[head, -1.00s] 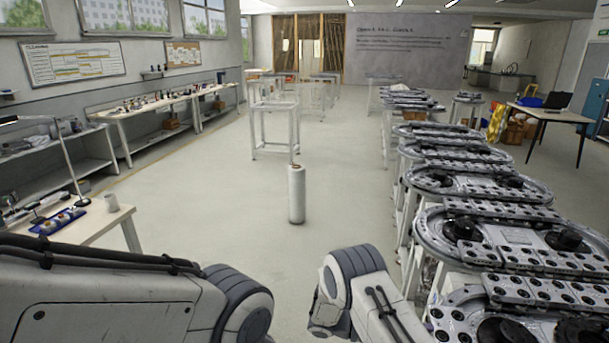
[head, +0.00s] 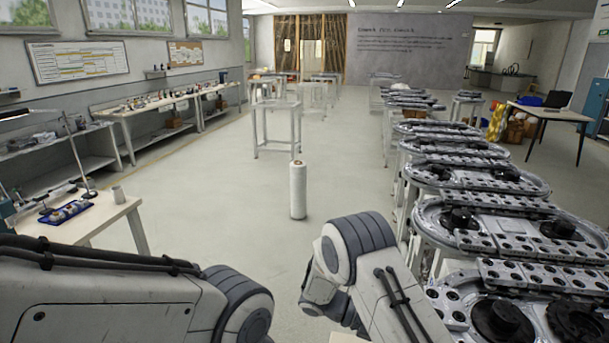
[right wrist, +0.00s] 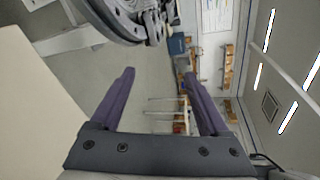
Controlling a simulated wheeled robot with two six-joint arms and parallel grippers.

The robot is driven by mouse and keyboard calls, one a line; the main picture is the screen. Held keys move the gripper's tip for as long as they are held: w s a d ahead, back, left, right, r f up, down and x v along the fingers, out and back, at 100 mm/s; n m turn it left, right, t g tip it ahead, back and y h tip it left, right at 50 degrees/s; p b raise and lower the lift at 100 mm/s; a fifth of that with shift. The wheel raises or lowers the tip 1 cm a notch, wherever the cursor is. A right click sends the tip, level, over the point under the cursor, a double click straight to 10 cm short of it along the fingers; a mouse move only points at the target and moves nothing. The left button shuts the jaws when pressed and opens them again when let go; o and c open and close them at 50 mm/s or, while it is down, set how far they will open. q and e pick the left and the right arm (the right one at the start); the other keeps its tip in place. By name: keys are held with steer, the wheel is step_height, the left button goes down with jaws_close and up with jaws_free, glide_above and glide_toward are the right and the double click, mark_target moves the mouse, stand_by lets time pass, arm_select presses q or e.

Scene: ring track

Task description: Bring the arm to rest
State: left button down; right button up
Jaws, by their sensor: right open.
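My right arm (head: 365,265) comes in from the lower right in the head view, bent, with its gripper out of that view. In the right wrist view my right gripper (right wrist: 158,95) is open, its two purple fingers spread apart with nothing between them. Beyond the fingers are the floor and part of the room, tilted on its side. My left arm (head: 140,295) lies across the lower left of the head view. Its gripper is not in view.
A ring track (head: 480,222) with metal plates and black hubs runs along the right, close to my right arm. A white cylinder (head: 298,190) stands on the floor ahead. A table (head: 92,222) with a blue tray (head: 66,211) stands at left.

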steer(key=s+a+r+m+t+y+b, duration=0.1)
steer(key=s+a+m+t+y+b, duration=0.3)
steer(key=s+a+m+y+b, duration=0.7)
steer(key=shift+s+a+m+t+y, duration=0.3)
steer(key=shift+s+a+m+y, duration=2.1)
steer(key=shift+s+a+m, duration=2.2)
steer(key=shift+s+d+m, duration=0.8)
